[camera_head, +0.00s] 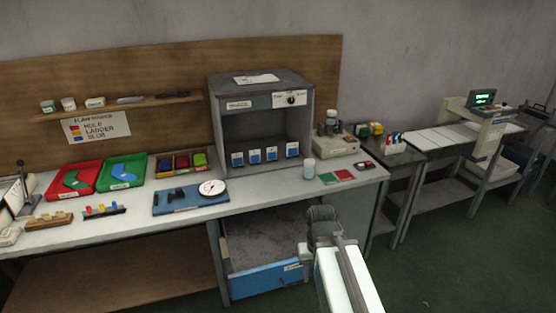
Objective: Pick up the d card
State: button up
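No card with a readable letter d shows. Several small blue-and-white pieces (271,154) stand in a row inside the open grey cabinet, their marks too small to read. A flat green card (328,178) and a flat red card (344,175) lie side by side on the bench, right of the cabinet. A rack of coloured upright cards (395,141) stands farther right. My arm reaches up from the bottom, and its dark end with my gripper (322,214) is in front of the bench edge, below the flat cards and apart from them. Its fingers cannot be made out.
The grey cabinet (217,110) stands on the white bench (130,222). A round dial (212,187) and red and green trays (75,178) are to the left. An open blue-fronted drawer (265,281) is below.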

aim_at(237, 158)
jog(key=z, duration=1.65)
jog(key=i, duration=1.6)
jog(key=u, duration=3.9)
jog(key=i, duration=1.15)
jog(key=z, duration=0.05)
